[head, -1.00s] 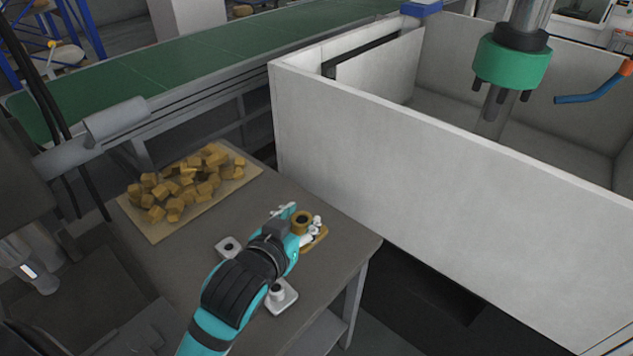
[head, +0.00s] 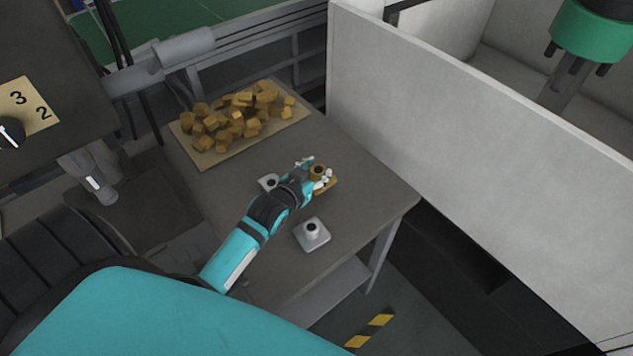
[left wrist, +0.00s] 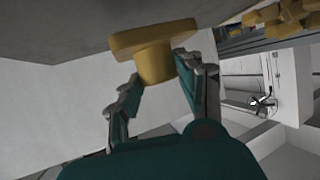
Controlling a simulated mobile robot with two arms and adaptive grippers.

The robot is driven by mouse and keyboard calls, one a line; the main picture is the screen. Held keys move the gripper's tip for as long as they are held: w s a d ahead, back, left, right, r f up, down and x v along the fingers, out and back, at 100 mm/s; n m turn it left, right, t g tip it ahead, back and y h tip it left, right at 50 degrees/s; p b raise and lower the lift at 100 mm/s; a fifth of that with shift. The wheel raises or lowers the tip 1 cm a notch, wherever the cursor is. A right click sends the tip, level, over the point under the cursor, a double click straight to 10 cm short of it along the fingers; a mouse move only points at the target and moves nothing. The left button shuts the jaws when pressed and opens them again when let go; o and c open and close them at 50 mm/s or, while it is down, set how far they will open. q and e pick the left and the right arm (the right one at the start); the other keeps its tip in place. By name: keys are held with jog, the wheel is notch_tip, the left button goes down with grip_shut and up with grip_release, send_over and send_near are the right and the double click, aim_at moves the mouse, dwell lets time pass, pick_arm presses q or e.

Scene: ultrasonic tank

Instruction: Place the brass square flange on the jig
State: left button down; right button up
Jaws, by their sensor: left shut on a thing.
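The brass square flange (head: 318,170), a round collar on a square plate, is at the far end of my left gripper (head: 320,178), near the table's right edge. In the left wrist view the flange (left wrist: 154,62) has the two fingers of the left gripper (left wrist: 158,70) closed on its collar. Its plate is close to the table surface; I cannot tell whether they touch. Two pale grey square pieces lie on the table, one (head: 312,233) in front of the arm and one (head: 268,183) partly behind it. I cannot tell which thing is the jig. My right gripper is out of view.
A tan board (head: 203,158) with a heap of brass-coloured blocks (head: 240,110) lies at the back left of the table (head: 375,195). A tall white tank wall (head: 450,120) stands to the right of the table. The table's front right is clear.

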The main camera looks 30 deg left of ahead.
pick_arm(q)
jog(key=shift+w+f, duration=0.1)
jog(key=shift+f, duration=1.95)
jog(key=shift+f, duration=0.1)
jog(key=c, duration=1.2)
grip_release()
jog(key=shift+f, duration=0.15)
jog(key=o, duration=0.4)
jog(key=shift+c, duration=0.2)
